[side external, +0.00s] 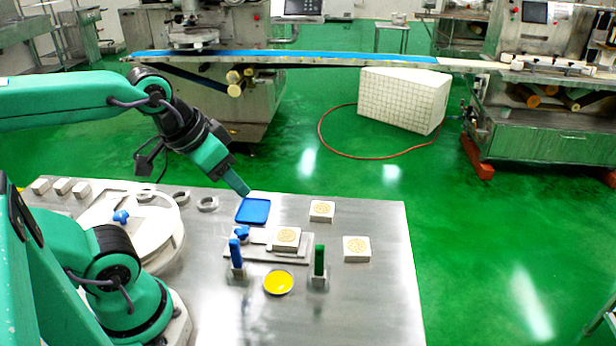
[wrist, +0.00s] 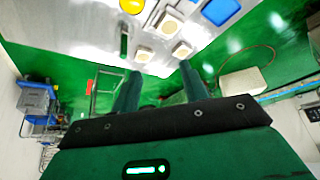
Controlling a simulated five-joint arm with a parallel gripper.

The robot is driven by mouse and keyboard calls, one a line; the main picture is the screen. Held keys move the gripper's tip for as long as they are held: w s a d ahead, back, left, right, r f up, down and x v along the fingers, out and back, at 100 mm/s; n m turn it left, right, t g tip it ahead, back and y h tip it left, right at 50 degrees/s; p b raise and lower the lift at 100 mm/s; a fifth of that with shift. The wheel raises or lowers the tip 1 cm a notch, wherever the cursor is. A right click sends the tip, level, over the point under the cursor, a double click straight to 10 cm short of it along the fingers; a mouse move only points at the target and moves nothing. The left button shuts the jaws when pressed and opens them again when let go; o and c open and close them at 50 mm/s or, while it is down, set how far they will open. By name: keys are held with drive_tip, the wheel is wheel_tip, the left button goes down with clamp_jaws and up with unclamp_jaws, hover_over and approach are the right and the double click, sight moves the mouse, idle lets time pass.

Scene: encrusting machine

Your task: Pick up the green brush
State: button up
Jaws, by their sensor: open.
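The green brush (side external: 319,260) stands upright in a small metal holder (side external: 319,283) near the right front of the steel table. In the wrist view the green brush (wrist: 124,45) shows as a short green bar to the upper left of the fingers. My gripper (side external: 246,190) is above the far side of the table, close over the blue tray in the picture and well apart from the brush. In the wrist view my gripper (wrist: 159,78) is open, with nothing between its fingers.
A blue brush (side external: 236,254) stands left of the yellow dish (side external: 278,283), which lies between the two holders. Several pale square blocks, one of them at the right (side external: 357,249), and a blue tray (side external: 253,211) are nearby. The table's right front is bare.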

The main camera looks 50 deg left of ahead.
drive_tip(key=shift+w, duration=0.15)
drive_tip(key=m+g, duration=0.2)
drive_tip(key=g, duration=0.4)
approach(320, 246)
drive_tip(key=f, duration=0.5)
drive_tip(key=shift+s, duration=0.2)
drive_tip(key=shift+f, duration=0.1)
drive_tip(key=shift+f, duration=1.25)
